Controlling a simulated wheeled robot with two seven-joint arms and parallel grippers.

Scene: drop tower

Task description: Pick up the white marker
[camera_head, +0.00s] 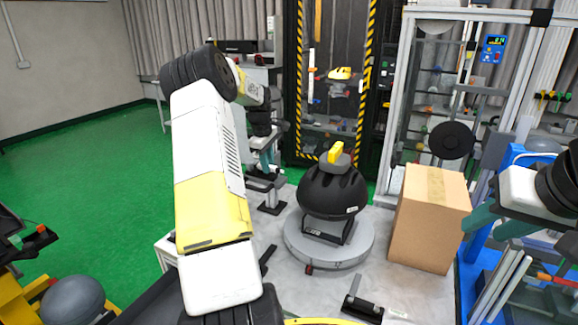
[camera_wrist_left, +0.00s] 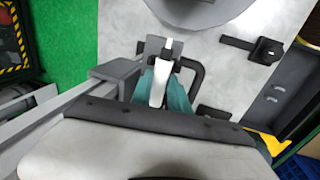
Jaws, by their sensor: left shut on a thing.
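The white marker (camera_wrist_left: 158,86) shows in the left wrist view as a slim white piece between the teal fingers of my left gripper (camera_wrist_left: 160,72). My left gripper is shut on it, close above the light grey table. In the head view my left gripper (camera_head: 268,168) is left of the black helmet, and I cannot make out the marker there. My right gripper (camera_head: 484,222) is at the right edge of the head view, right of the cardboard box. Its fingers are partly hidden, and I cannot tell whether they are open.
A black helmet (camera_head: 332,190) with a yellow block on top sits on a round grey base (camera_head: 300,246). A cardboard box (camera_head: 428,222) stands to its right. A black clamp-like piece (camera_head: 362,306) lies on the front table. A striped frame and glazed rig stand behind.

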